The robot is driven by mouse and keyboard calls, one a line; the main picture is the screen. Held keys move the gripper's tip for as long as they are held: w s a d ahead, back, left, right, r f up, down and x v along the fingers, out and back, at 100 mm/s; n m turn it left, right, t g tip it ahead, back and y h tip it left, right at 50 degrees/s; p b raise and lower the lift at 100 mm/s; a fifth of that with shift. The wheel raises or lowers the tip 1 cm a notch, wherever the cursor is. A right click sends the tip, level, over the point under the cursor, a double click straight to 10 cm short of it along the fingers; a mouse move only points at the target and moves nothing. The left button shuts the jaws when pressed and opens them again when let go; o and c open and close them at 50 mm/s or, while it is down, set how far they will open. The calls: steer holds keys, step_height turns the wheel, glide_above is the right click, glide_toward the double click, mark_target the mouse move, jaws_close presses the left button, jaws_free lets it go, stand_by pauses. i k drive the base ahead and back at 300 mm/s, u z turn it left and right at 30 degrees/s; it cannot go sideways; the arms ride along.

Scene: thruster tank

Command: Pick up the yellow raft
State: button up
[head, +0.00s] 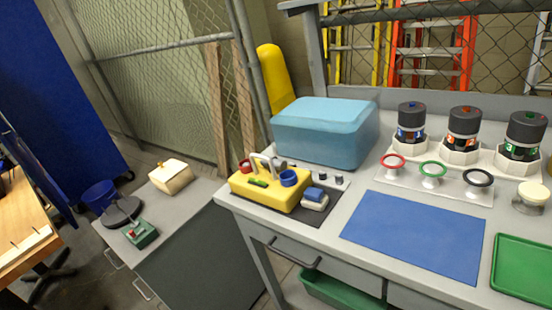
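The yellow raft (275,197) sits on a dark mat (312,228) at the left end of the grey workbench. It has a grey arched handle on top, with a red ring, a blue ring and a small green part around it. A small white and blue block (315,199) is at its right side. My gripper does not show in this view, so its place relative to the raft cannot be seen.
A light-blue tank (325,133) stands close behind the raft. A blue mat (415,235) and green tray (525,268) lie to the right. Ring stands and several dark-capped canisters (463,130) stand at back right. A lower grey cabinet (200,245) is at left.

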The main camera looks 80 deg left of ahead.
mark_target(267, 181)
steer(key=u, duration=0.45)
steer(key=i, duration=0.9)
steer(key=u, duration=0.65)
steer(key=k, duration=0.8)
steer(key=u, duration=0.2)
steer(key=i, duration=0.85)
steer(key=z, duration=0.05)
